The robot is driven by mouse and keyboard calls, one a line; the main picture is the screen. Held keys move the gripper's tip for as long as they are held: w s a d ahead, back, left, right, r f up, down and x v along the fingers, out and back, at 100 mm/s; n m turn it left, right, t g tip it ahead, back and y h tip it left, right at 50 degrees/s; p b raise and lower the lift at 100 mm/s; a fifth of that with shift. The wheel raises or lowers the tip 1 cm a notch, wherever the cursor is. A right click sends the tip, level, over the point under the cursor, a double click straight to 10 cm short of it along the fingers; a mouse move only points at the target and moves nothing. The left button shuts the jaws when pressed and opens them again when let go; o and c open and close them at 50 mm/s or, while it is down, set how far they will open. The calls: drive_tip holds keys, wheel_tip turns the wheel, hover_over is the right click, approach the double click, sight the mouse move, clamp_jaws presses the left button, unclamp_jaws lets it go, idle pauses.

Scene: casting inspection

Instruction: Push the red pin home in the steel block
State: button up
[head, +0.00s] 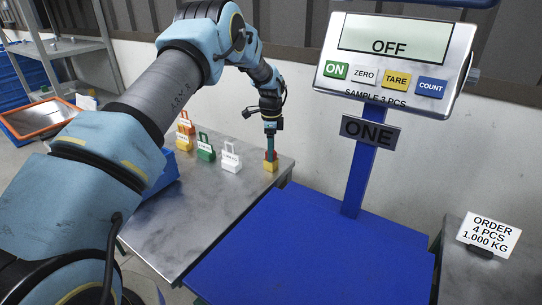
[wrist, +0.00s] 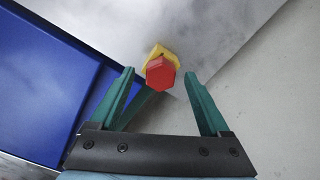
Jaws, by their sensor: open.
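My gripper (head: 270,150) points down over the far right corner of the grey table. In the wrist view its green fingers (wrist: 158,76) are spread apart. A small red six-sided piece (wrist: 160,72) shows between and just beyond the fingertips, on top of a yellow piece (wrist: 160,50). In the head view the red part is largely covered by my fingers, and the yellow part (head: 271,167) sits on the table. I cannot tell whether the fingers touch the red piece. I see no steel block, and no clear pin.
Orange (head: 185,125), green (head: 205,152) and white (head: 230,160) handled blocks with labels stand left of my gripper on the table (head: 190,220). A blue scale platform (head: 320,250) is at right, with a display reading OFF (head: 390,45). A wall stands behind.

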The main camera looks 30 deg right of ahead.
clamp_jaws()
idle(0.7)
